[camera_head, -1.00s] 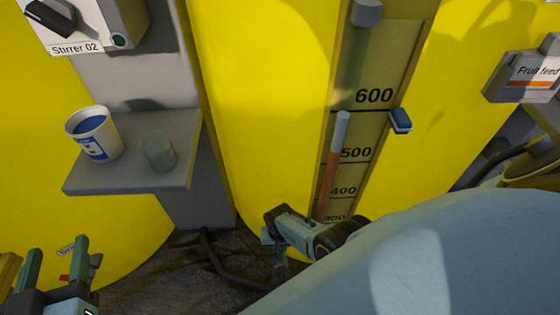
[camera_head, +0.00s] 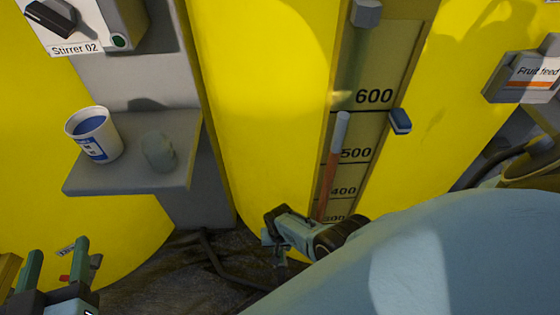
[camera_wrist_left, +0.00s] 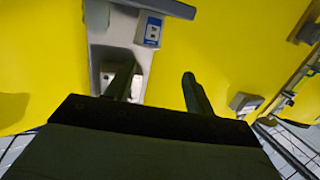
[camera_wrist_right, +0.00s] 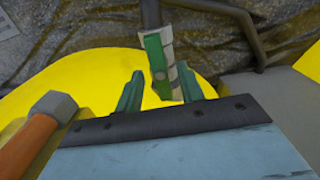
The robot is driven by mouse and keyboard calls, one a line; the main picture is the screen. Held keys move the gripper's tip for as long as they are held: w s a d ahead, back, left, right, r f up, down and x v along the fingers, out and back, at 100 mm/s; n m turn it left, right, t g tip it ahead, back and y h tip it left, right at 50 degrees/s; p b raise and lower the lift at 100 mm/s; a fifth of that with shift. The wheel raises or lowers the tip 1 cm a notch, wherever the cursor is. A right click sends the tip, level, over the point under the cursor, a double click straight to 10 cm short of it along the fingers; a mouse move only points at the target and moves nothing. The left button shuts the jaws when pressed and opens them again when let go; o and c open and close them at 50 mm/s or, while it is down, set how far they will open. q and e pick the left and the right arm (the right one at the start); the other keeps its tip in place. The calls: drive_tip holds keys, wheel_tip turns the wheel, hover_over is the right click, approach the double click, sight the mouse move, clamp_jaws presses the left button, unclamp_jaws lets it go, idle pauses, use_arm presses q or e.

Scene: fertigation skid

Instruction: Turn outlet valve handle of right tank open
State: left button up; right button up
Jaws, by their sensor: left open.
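The right tank (camera_head: 265,90) is the large yellow one in the middle of the head view, with a level scale on its front. My right gripper (camera_head: 277,238) is low in front of this tank, and its fingertips are hard to make out there. In the right wrist view my right gripper (camera_wrist_right: 160,92) has its fingers apart. A green handle-like part (camera_wrist_right: 155,58) beside a ribbed grey piece stands between and beyond the fingertips; contact cannot be told. My left gripper (camera_head: 55,262) is open and empty at the lower left, and also shows in the left wrist view (camera_wrist_left: 158,85).
A grey shelf (camera_head: 130,178) holds a white cup (camera_head: 94,135) with blue contents and a translucent greenish cup (camera_head: 158,151). A Stirrer 02 switch box (camera_head: 80,25) is above it. A Fruit feed box (camera_head: 525,75) is at right. A dark hose (camera_head: 222,268) lies on the ground.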

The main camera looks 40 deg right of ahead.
sight(280, 249)
wheel_tip(280, 249, up, 3)
drive_tip(key=p, duration=0.2)
drive_tip(key=shift+p, duration=0.4)
use_arm(q)
drive_tip(key=s+a+f+g+y+p, duration=0.2)
drive_tip(key=s+a+f+g+y, duration=0.35)
drive_tip(key=s+f+g, duration=0.8)
use_arm(e)
wheel_tip(280, 249, up, 3)
drive_tip(key=shift+f, duration=0.1)
use_arm(q)
drive_tip(key=a+f+p, duration=0.3)
drive_tip(key=a+f, duration=0.1)
drive_tip(key=f, duration=0.3)
drive_tip(key=s+a+f+p, duration=0.1)
drive_tip(key=a+f+p, duration=0.2)
drive_tip(key=f, duration=0.5)
drive_tip(key=shift+a+n+p, duration=0.3)
drive_tip(key=shift+a, duration=0.1)
use_arm(e)
wheel_tip(280, 249, up, 8)
drive_tip(key=shift+f, duration=0.2)
